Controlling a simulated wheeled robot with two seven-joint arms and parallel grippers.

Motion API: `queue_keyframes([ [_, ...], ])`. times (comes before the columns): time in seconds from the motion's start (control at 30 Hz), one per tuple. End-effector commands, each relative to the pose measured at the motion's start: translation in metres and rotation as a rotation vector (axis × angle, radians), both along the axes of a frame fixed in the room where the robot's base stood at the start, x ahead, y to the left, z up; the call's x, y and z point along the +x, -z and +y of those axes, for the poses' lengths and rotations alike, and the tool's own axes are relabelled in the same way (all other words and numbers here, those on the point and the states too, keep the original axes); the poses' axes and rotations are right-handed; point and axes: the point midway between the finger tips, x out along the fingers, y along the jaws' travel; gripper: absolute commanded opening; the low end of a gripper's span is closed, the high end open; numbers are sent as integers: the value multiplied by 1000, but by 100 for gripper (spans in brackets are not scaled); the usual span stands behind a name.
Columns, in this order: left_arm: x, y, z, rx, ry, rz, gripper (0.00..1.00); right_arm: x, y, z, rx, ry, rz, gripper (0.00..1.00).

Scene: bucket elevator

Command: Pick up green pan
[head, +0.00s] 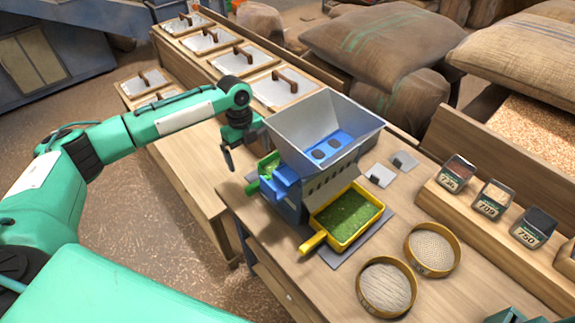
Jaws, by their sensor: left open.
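The green pan (252,187) is at the left side of the blue machine with the grey hopper (325,125). Its handle end and part of its rim show; the machine hides the rest. My left gripper (238,160) is open and empty, just above and to the left of the green pan, apart from it. One dark finger shows clearly; the other is hard to make out. A yellow pan (318,238) holding green grains sits at the machine's front right. My right gripper does not show; only teal parts of mine show at the bottom right corner.
Two round sieves (386,288) (432,250) lie at the table's front right. Several labelled sample boxes (492,199) stand on a wooden ledge to the right. Lidded bins (283,88) line the back left. Bare tabletop (290,250) lies in front of the machine.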

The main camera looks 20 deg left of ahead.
Motion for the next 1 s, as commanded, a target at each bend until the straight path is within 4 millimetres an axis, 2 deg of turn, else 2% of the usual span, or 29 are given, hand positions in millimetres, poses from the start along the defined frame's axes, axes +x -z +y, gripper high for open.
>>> queue_keyframes([
  [0.07,-3,14,-2,0,1,4,100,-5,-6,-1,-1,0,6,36],
  [0.2,-5,42,-6,1,-1,3,100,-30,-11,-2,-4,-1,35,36],
  [0.33,-5,60,-9,0,0,2,100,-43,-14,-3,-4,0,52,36],
  [0.5,-6,71,-11,1,0,1,100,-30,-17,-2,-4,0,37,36],
  [0.67,-6,88,-18,2,-1,3,100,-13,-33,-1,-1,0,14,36],
  [0.8,-7,109,-21,1,-1,2,100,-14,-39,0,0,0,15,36],
  [1.0,-7,120,-22,0,-1,-1,100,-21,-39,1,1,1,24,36],
])
